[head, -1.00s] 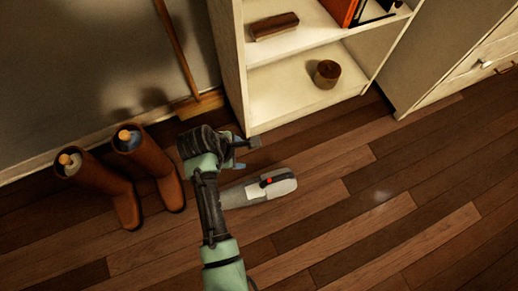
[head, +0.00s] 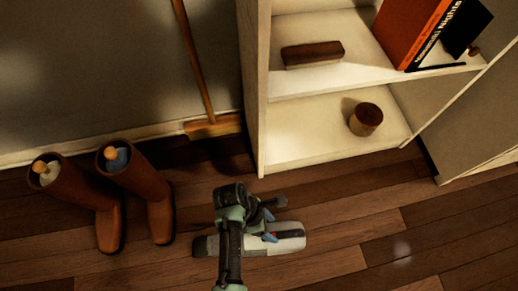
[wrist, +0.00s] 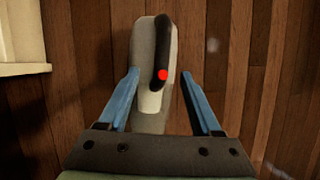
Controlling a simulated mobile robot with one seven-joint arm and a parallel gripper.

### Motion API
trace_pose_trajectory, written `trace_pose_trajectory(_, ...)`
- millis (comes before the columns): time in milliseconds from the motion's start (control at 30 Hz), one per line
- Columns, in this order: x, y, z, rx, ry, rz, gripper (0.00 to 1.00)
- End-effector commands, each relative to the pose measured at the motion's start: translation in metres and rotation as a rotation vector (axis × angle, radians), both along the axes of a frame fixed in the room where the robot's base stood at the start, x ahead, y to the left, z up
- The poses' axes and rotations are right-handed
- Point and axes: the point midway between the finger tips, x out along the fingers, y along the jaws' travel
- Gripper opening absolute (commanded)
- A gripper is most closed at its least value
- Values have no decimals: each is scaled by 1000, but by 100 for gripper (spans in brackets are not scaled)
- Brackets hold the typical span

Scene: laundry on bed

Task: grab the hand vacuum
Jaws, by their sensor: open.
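The hand vacuum (head: 288,236) lies on the wooden floor in front of the shelf, pale grey with a dark handle and a red button. My arm hides part of its middle in the head view. In the wrist view the vacuum (wrist: 145,50) runs upward between my fingers, with its dark handle and red button facing me. My gripper (wrist: 162,75) is open, with one blue finger on each side of the vacuum and gaps between them. In the head view my gripper (head: 268,221) is over the vacuum. I cannot tell its exact height above it.
A cream shelf (head: 262,120) stands behind, holding books (head: 425,30), a brown block (head: 312,54) and a round wooden pot (head: 365,119). Brown boots (head: 110,190) stand at left, and a broom (head: 212,126) leans on the wall. The floor at right is clear.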

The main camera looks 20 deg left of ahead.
Motion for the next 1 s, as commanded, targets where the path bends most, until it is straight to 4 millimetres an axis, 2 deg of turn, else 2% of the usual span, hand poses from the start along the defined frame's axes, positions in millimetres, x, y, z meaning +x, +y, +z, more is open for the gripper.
trace_pose_trajectory(33,0,-2,-8,0,0,-1,66)
trace_pose_trajectory(267,1,-8,-16,1,-2,-2,66)
trace_pose_trajectory(600,2,-28,-50,1,-2,-1,66)
trace_pose_trajectory(933,2,-32,-52,1,-2,0,66)
trace_pose_trajectory(1000,2,-32,-52,2,-2,-1,53)
